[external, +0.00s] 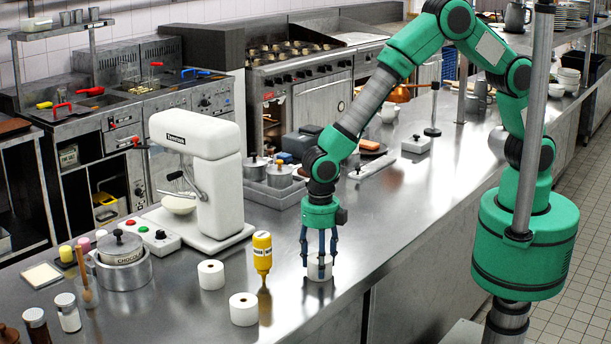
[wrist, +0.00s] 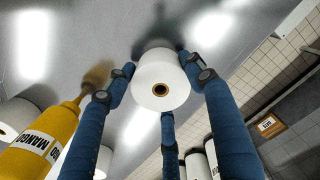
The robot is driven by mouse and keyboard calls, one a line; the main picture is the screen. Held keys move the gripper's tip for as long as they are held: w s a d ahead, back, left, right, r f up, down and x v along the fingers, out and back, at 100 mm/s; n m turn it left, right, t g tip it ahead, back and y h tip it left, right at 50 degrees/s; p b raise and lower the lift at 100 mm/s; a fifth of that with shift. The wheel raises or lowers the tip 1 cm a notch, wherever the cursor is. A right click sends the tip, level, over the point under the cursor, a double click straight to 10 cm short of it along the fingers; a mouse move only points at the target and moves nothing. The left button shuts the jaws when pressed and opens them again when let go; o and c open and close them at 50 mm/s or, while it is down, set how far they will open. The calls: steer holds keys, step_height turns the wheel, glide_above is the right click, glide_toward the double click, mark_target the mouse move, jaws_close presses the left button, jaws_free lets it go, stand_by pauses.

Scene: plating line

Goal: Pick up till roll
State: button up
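A white till roll (external: 319,272) stands upright at the counter's near edge, low between the fingers of my gripper (external: 319,258). In the wrist view the till roll (wrist: 152,76) shows its round end and dark core hole. The three blue fingers of my gripper (wrist: 160,82) surround it, with their tips against its sides. In the external view its base appears at counter level; I cannot tell any small gap beneath it. Two more white till rolls, one farther left (external: 211,274) and one nearer the camera (external: 244,309), stand on the counter.
A yellow mango bottle (external: 262,254), nozzle down, stands just left of my gripper; it also shows in the wrist view (wrist: 40,143). A white mixer (external: 205,175) and a lidded pot (external: 122,262) stand farther left. The steel counter (external: 430,185) is mostly clear to the right.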

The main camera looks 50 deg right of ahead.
stand_by(0.4)
steer(key=shift+r, duration=0.8)
step_height(320, 180, up, 2)
steer(key=shift+r+p, duration=0.2)
steer(key=shift+p, duration=0.1)
steer(key=s+d, duration=0.3)
steer(key=d, duration=0.1)
steer(key=s+d, duration=0.3)
steer(key=d, duration=0.1)
steer(key=s+d+r, duration=0.1)
steer(key=s+d, duration=0.2)
steer(key=d, duration=0.2)
steer(key=shift+p, duration=0.35)
steer(key=shift+d, duration=0.15)
